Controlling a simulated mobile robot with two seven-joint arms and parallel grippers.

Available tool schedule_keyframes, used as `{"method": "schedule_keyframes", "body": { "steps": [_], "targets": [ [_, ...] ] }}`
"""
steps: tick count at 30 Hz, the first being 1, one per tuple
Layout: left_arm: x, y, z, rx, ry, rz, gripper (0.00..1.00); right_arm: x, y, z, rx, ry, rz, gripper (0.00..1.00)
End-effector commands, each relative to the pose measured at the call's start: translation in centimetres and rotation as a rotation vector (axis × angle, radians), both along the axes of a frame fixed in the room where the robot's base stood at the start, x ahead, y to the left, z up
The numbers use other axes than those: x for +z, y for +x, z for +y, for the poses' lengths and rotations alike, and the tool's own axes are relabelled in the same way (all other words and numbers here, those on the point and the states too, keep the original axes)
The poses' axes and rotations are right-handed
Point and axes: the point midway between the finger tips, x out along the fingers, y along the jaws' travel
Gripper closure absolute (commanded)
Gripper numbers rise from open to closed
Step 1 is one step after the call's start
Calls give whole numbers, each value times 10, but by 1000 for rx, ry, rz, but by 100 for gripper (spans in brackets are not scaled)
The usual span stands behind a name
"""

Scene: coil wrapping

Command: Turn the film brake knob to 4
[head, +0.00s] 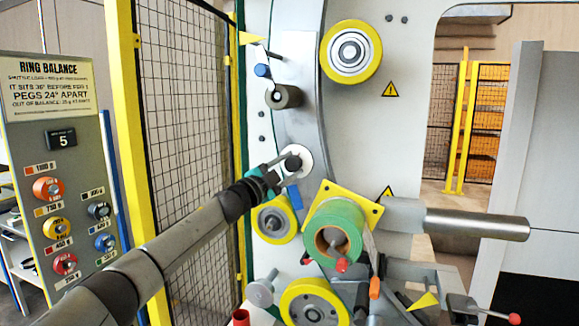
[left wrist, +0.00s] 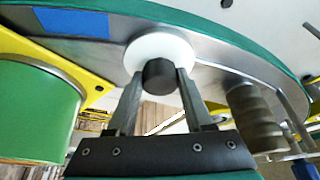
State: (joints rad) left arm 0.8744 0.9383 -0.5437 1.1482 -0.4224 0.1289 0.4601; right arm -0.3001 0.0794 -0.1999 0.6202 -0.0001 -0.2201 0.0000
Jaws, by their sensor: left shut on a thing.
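The film brake knob (head: 292,163) is a small dark cylinder on a round white dial (head: 305,154), mounted on the grey curved ring plate. In the left wrist view the dark knob (left wrist: 159,74) stands in front of the white dial (left wrist: 176,46). My left gripper (head: 284,166) reaches it from the lower left and is shut on the knob, one finger on each side, as the left wrist view (left wrist: 156,90) also shows. No numbers or pointer on the dial can be read. My right gripper is not in view.
A green film roll (head: 345,222) on a yellow plate sits just below right of the knob. A grey-brown roller (head: 285,96) is above it. A Ring Balance panel (head: 52,130) with coloured knobs and a display reading 5 stands at left, beside a mesh fence (head: 190,100).

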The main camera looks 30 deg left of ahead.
Motion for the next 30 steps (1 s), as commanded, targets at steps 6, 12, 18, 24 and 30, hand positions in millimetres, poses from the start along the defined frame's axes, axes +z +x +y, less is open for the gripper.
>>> {"method": "schedule_keyframes", "body": {
  "steps": [6, 12, 18, 24, 30],
  "targets": [
    [0, 0, 0, 1, 0, -1, 31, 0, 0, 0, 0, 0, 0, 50],
    [0, 0, 0, 1, 0, -1, 19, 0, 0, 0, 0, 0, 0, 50],
    [0, -1, 0, 0, -1, 0, 19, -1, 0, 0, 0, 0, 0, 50],
    [-5, -13, 2, 1, 2, 0, 19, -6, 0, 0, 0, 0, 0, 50],
    [-12, -36, 4, 1, 1, 2, 19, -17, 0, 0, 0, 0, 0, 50]
  ]
}}
